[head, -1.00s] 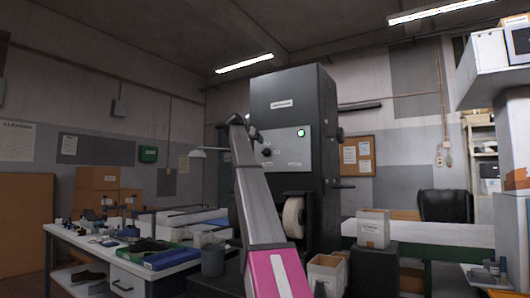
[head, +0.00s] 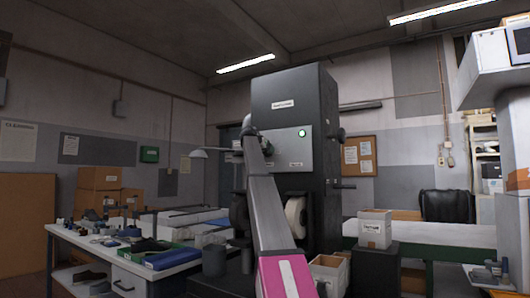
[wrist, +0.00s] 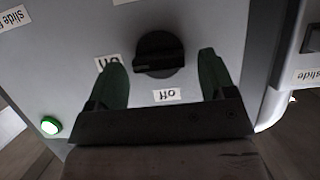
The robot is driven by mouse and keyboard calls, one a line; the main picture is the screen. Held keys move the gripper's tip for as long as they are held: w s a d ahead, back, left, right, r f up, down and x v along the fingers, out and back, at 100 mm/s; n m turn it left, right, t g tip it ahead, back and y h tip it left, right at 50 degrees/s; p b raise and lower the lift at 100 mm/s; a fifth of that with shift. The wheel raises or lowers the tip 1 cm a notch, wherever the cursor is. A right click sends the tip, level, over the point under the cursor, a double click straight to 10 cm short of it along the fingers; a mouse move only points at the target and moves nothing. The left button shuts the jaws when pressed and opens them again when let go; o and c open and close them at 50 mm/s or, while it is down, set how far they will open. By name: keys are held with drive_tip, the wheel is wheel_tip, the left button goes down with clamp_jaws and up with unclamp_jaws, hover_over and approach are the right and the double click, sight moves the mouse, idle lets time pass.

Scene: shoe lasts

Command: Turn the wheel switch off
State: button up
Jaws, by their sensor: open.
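The wheel switch is a round black knob (wrist: 160,53) with a raised bar, on a grey panel of the tall dark machine (head: 318,90). In the wrist view, which is upside down, an "off" label (wrist: 167,95) lies below the knob and an "on" label (wrist: 108,61) to its left. The bar lies roughly level across the knob; I cannot tell for sure which label it points at. My gripper (wrist: 159,62) is open, its green fingers on either side of the knob, apparently not touching it. In the head view my arm hides the knob.
A green lamp is lit on the panel, in the head view (head: 302,133) and the wrist view (wrist: 50,126). A pale wheel (head: 295,214) sits lower on the machine. A cluttered workbench (head: 190,262) stands left, a box (head: 374,230) right.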

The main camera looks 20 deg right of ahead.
drive_tip(key=c, duration=0.9)
drive_tip(key=shift+c, duration=0.2)
drive_tip(key=shift+w+a+f+n+g+h, duration=0.2)
drive_tip(key=shift+n+g+h, duration=0.7)
drive_tip(key=shift+n, duration=1.35)
drive_tip(key=shift+w+a+f+n+g+h, duration=0.1)
drive_tip(key=shift+f+n+g+h, duration=0.2)
drive_tip(key=shift+n+h, duration=1.45)
drive_tip(key=shift+w+a+f+n+g+h, duration=0.15)
drive_tip(key=shift+n+g+h, duration=0.55)
drive_tip(key=shift+n, duration=2)
drive_tip(key=o, duration=0.9)
